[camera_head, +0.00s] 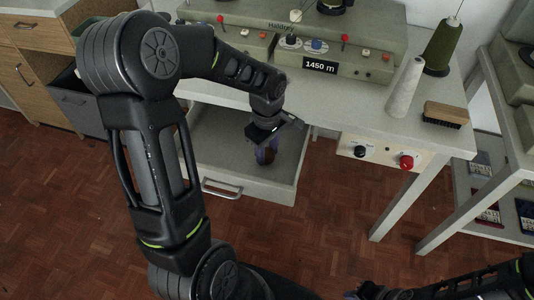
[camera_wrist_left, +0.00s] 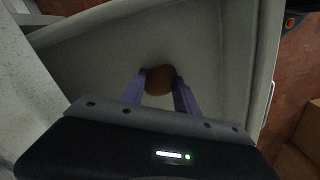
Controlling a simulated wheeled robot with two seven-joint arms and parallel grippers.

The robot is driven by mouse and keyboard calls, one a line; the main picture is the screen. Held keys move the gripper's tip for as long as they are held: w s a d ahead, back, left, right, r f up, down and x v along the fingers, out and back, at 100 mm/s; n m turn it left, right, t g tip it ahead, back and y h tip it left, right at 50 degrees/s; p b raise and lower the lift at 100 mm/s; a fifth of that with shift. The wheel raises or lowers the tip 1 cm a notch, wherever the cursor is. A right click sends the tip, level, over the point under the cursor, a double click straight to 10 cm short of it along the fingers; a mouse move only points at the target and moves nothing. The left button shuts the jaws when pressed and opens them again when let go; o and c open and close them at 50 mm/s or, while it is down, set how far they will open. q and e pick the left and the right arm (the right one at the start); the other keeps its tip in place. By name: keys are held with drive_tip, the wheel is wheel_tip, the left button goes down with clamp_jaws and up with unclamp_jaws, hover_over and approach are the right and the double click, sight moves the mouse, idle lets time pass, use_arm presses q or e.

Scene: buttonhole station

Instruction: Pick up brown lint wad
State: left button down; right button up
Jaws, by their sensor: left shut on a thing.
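My left gripper (camera_head: 266,155) reaches down into the open drawer (camera_head: 214,160) under the table. In the left wrist view its two purple fingers (camera_wrist_left: 159,90) are shut on the brown lint wad (camera_wrist_left: 160,79), a rounded brown lump between the fingertips. In the head view the wad (camera_head: 270,154) shows only as a small brown patch by the fingers. I cannot tell whether it touches the drawer floor. Part of my right arm shows at the bottom right of the head view; its gripper's state is unclear.
The drawer's walls surround my left gripper, with a metal handle (camera_head: 222,189) in front. The table above holds a machine with a display (camera_head: 320,66), a white cone (camera_head: 404,88), a green thread spool (camera_head: 442,45) and a brush (camera_head: 446,113). A shelf stands at the right.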

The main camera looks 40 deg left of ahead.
sight(267, 152)
use_arm(q)
wheel_tip(267, 152, up, 10)
drive_tip(key=shift+p, duration=0.45)
idle(0.6)
